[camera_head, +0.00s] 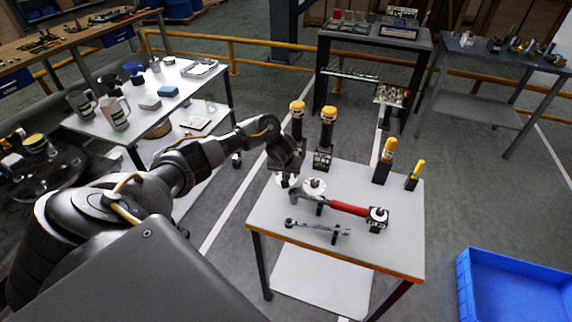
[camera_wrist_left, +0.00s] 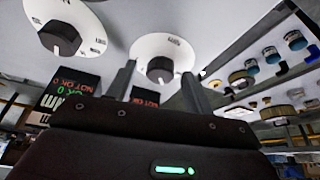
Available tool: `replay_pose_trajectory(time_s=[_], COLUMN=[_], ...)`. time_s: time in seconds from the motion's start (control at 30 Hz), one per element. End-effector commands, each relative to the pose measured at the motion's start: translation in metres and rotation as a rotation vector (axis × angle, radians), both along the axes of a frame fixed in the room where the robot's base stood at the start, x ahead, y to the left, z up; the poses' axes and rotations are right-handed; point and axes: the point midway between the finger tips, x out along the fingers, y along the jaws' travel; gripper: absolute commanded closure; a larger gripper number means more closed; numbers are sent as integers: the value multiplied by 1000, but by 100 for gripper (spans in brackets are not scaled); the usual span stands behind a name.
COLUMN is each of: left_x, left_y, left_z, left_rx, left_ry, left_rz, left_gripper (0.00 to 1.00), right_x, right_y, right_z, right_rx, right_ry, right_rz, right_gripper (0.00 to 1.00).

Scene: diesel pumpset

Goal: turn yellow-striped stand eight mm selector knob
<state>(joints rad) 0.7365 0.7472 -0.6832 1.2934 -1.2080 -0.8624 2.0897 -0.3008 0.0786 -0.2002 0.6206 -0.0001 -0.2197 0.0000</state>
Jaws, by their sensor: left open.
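Two white dials with black knobs are on the small white-topped table (camera_head: 385,250). One dial (camera_head: 315,186) is plain in the head view; the other (camera_head: 281,181) is partly hidden by my left gripper (camera_head: 290,178). In the left wrist view, one dark knob (camera_wrist_left: 160,69) on a white dial lies between the open fingers of my left gripper (camera_wrist_left: 158,88), with no clear contact. A second knob (camera_wrist_left: 60,38) on a larger-looking dial is at upper left. Dial markings are too small to read surely, and I cannot make out yellow stripes on a stand. My right gripper is not in view.
Yellow-capped black tools (camera_head: 328,125) stand behind the dials, and others (camera_head: 388,160) at the table's right. A red-handled wrench (camera_head: 350,208) and a smaller wrench (camera_head: 318,229) lie across holders in front. A blue bin (camera_head: 515,295) is on the floor at right.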

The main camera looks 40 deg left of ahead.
Motion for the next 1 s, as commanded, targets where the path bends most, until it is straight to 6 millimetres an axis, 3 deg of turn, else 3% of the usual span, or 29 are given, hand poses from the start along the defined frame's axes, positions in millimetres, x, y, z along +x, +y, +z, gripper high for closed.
replay_pose_trajectory(time_s=[0.13, 0.47, 0.77, 1.0], left_x=[0, 0, -1, -2], left_y=[0, 0, 1, 2], left_z=[0, 0, 1, 2], left_rx=[0, 0, 1, 1], left_ry=[0, 0, 1, 2], left_rz=[0, 0, -40, -184], left_gripper=[51, 93, 93, 93], right_x=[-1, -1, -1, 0], right_y=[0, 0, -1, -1], right_z=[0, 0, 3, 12], right_rx=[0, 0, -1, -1], right_ry=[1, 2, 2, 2], right_rz=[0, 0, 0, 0], right_gripper=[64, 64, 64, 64])
